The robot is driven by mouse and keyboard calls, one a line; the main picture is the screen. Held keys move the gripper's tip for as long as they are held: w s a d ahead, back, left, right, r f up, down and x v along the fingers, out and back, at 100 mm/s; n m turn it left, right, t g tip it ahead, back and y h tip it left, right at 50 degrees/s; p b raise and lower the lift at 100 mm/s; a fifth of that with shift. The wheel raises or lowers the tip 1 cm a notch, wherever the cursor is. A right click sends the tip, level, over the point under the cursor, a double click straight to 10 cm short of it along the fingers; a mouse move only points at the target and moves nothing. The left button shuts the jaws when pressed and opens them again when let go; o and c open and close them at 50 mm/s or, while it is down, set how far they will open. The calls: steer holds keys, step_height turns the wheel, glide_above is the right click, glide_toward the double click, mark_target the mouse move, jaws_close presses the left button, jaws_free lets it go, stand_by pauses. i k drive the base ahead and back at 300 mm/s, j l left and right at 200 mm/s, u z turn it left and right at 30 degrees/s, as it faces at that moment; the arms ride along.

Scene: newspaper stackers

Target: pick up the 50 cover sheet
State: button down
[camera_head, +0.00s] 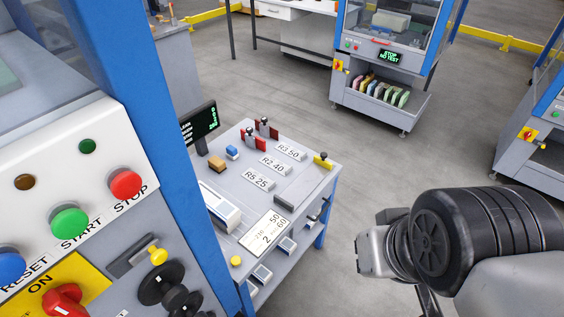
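A small grey-blue table (310,203) stands in the middle of the view. On its top lie several white cards, among them one marked "R3 50" (290,150), one marked "R2 40" (275,166) and one marked "R5 25" (258,180). A larger white card near the front (264,230) bears "50", "60" and "2". I cannot tell which of these, if any, is the 50 cover sheet. My arm reaches in from the lower right, apart from the table. Dark parts at its lower end may be my gripper (428,300); its fingers cannot be made out.
A blue-framed machine panel (75,145) with buttons fills the left foreground. A small screen (199,121) and red clamp-like holders (267,129) stand on the table. Another machine (382,85) with coloured items in its tray is behind. Grey floor lies clear right of the table.

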mark_target(284, 147)
steer(key=i+u, duration=0.1)
steer(key=u, duration=0.55)
steer(key=i+l+u, duration=0.25)
steer(key=i+l, duration=0.15)
steer(key=l, duration=0.2)
steer(key=i+l+u, duration=0.3)
steer(key=l, duration=0.35)
steer(key=i+l+u, duration=0.1)
steer(key=l, duration=0.25)
steer(key=i+l+u, duration=0.15)
steer(key=l, duration=0.25)
steer(key=i+l+u, duration=0.15)
steer(key=l, duration=0.2)
